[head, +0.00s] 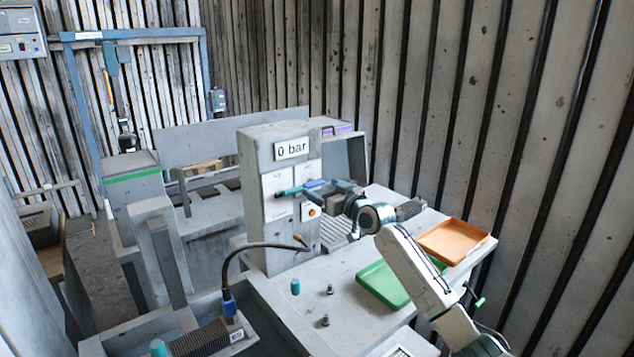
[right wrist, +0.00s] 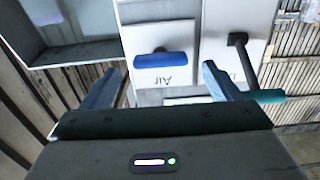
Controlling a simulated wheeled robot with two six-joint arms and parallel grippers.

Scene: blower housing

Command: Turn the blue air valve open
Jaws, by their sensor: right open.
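The blue air valve (right wrist: 165,61) is a short bar handle on a white plate marked "Air" (right wrist: 163,78). In the right wrist view the bar lies crosswise. My right gripper (right wrist: 163,82) is open, with one finger to each side of the valve in the picture. The valve appears ahead of the fingertips, with no contact visible. In the head view my right gripper (head: 328,188) is at the front of the grey cabinet (head: 255,170) and largely hides the air plate. A sign on the cabinet reads "0 bar" (head: 292,149). My left gripper is not in view.
A teal-ended lever (right wrist: 264,97) on a neighbouring plate sits close to the right finger in the right wrist view. A bent black hose (head: 245,250) stands before the cabinet. Green (head: 385,285) and orange (head: 452,241) trays lie on the bench to the right.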

